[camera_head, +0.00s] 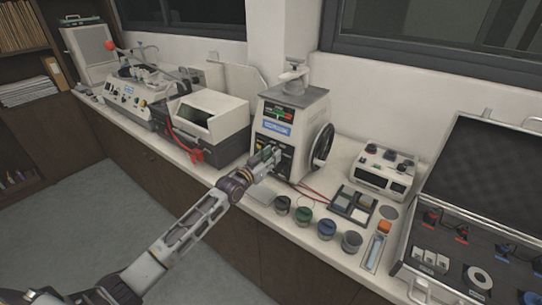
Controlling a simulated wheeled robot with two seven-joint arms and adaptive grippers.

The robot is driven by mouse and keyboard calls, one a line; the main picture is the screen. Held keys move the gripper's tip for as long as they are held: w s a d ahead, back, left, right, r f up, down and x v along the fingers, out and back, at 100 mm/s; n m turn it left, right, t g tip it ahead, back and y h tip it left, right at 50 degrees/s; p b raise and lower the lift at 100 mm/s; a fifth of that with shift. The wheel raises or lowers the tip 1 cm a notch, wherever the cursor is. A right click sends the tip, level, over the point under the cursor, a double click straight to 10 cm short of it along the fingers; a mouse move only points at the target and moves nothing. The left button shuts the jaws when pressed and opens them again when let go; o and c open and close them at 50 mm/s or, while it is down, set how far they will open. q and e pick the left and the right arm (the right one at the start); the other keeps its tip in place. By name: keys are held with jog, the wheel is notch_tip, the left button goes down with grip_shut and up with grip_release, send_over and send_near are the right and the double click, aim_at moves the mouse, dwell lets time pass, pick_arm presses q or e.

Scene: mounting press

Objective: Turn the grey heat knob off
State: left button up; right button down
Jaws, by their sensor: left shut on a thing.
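The mounting press (289,133) is a cream upright machine on the counter, with coloured displays on its front and a black handwheel (322,146) on its right side. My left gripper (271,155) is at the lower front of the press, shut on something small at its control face. The grey heat knob cannot be made out; the gripper covers that part of the panel. How the knob is turned cannot be told. My right gripper is not in view.
Several small jars (304,215) stand along the counter's front edge, right of my left gripper. A cream instrument (384,169) and an open case (474,215) are further right. A black and cream box (209,117) stands left of the press.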

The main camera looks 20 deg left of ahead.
pick_arm(q)
jog(key=n+y+p, duration=0.1)
jog(key=n+p, duration=0.2)
jog(key=n, duration=0.1)
jog(key=n+y+p, duration=0.1)
jog(key=n+p, duration=0.2)
jog(key=n, duration=0.1)
jog(key=n+y+p, duration=0.1)
jog(key=n+p, duration=0.3)
jog(key=shift+d+n, duration=0.25)
jog(key=shift+n, duration=0.15)
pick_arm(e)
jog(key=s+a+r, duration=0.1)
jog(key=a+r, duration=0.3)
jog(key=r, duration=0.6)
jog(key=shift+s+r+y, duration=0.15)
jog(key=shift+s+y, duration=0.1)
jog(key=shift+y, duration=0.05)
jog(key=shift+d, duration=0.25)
pick_arm(q)
jog(key=o, duration=1)
jog(key=shift+r, duration=0.1)
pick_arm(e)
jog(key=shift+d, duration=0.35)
